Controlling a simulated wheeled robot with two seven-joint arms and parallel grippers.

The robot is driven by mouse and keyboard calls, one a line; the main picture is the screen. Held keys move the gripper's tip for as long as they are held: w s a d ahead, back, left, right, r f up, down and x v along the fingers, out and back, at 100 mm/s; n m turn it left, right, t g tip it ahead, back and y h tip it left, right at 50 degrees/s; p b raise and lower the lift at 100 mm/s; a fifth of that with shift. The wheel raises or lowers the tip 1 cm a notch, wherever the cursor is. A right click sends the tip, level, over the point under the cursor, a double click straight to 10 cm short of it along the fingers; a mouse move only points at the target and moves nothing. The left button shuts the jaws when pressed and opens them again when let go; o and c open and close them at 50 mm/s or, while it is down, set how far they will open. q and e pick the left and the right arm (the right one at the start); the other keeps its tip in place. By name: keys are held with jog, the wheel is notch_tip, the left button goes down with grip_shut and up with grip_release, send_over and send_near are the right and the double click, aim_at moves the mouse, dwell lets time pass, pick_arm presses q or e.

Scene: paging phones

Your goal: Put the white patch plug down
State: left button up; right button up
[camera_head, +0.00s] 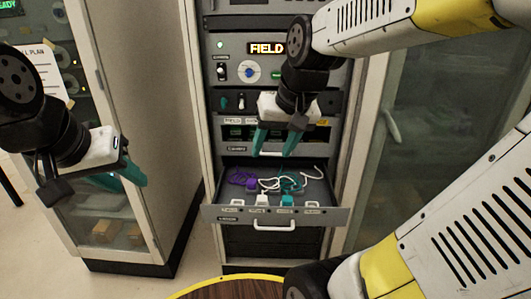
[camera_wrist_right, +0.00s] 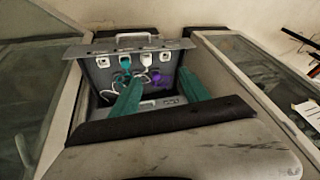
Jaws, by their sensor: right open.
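The white patch plug (camera_head: 262,200) is in the open drawer (camera_head: 222,213), near its front edge, with a white cord behind it. It also shows in the right wrist view (camera_wrist_right: 153,58), between a teal plug (camera_wrist_right: 126,62) and an empty-looking white holder. My right gripper (camera_head: 276,150) is open, its teal fingers pointing down above the back of the drawer, apart from the plug. In the wrist view its fingers (camera_wrist_right: 165,92) are spread with nothing between them. My left gripper (camera_head: 122,180) hangs at the left, away from the drawer; its finger gap is unclear.
Purple (camera_head: 238,177) and teal (camera_head: 292,180) cords lie in the drawer beside the white one. The drawer's front handle (camera_head: 274,227) sticks out. A panel with a lit FIELD display (camera_head: 267,48) rises above. A round wooden top (camera_head: 235,290) shows at the bottom.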

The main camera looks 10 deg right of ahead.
jog(key=s+n+t, duration=0.1)
jog(key=s, duration=0.5)
jog(key=shift+s+a+r+t, duration=0.15)
jog(key=shift+a+r+t, duration=0.15)
jog(key=shift+a+r, duration=0.1)
jog(key=shift+c, duration=0.4)
dwell(0.7)
